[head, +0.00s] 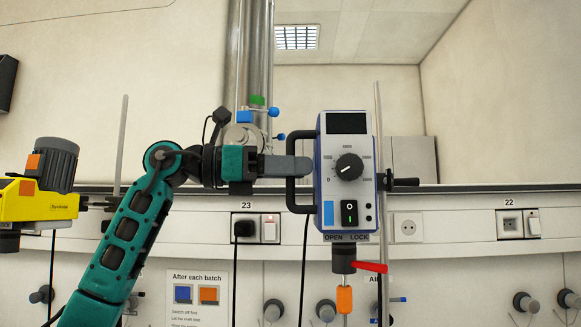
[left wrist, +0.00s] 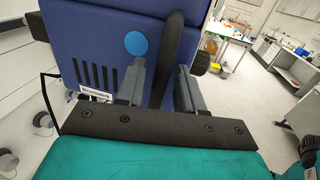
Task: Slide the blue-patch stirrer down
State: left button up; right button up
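The blue-patch stirrer (head: 348,190) is a white and blue motor unit with a dial, a green-lit switch and a blue patch (head: 328,213) on its front. It sits upright on a vertical rod (head: 380,110). A red lever (head: 369,267) is below, by the OPEN and LOCK marks. My left gripper (head: 300,167) is at the stirrer's black side handle (head: 291,190). In the left wrist view, the handle (left wrist: 173,40) runs between the two fingers (left wrist: 158,85). A gap shows beside it, so the gripper looks open around it. My right gripper is not in view.
A yellow stirrer (head: 38,200) with an orange patch stands at the far left on another rod. A sign headed "After each batch" (head: 196,295) hangs behind my left arm. An orange piece (head: 344,300) is on the shaft below the stirrer. Wall sockets (head: 256,229) line the back.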

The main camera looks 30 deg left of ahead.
pick_arm(q)
grip_shut()
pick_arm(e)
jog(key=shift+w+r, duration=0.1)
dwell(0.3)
